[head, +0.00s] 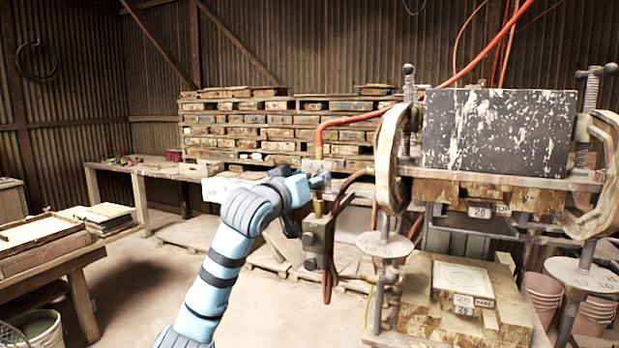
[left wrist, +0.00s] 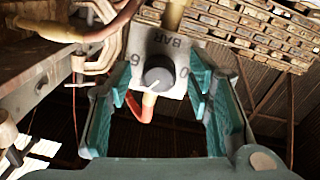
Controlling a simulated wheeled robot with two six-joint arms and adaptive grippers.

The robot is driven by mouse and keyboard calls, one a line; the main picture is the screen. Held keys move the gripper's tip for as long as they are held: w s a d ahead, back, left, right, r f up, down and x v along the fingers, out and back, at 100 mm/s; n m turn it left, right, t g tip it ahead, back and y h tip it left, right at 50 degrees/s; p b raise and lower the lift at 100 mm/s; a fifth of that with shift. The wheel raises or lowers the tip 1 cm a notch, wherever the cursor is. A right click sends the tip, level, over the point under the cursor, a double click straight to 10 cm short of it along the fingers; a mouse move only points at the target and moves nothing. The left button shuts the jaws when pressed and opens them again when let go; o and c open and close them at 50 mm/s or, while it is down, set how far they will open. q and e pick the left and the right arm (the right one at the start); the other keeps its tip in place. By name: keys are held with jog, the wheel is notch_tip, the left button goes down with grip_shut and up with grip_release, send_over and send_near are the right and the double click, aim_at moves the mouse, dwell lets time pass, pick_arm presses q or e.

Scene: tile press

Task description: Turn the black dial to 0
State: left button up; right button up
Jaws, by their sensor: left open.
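The black dial (left wrist: 158,76) sits on a pale plate (left wrist: 172,48) in the left wrist view. The plate is marked BAR, with a 0 to the dial's right and a 6 to its left. A short white line on the dial points down and slightly left in that picture, at neither number. My left gripper (left wrist: 160,84) is open, its teal fingers on either side of the dial in that view; I cannot tell whether they touch it. In the head view my left gripper (head: 318,182) is by the pipe, and I cannot make out the dial. My right gripper is not in view.
A grey box (head: 318,240) hangs on the pipe below my left gripper. An orange hose (head: 345,120) runs above it. The tile press (head: 500,185) stands to the right. A workbench (head: 150,168) and stacked boards (head: 285,130) are behind. Open floor lies to the left.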

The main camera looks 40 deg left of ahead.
pick_arm(q)
grip_shut()
jog(key=shift+n, duration=0.3)
jog(key=shift+d+f+n+y+b, duration=0.15)
jog(key=shift+n+b, duration=3.5)
jog(key=shift+n, duration=2.3)
jog(key=shift+a+n+y+b, duration=0.15)
jog(key=shift+n+b, duration=3.5)
jog(key=shift+n, duration=2.3)
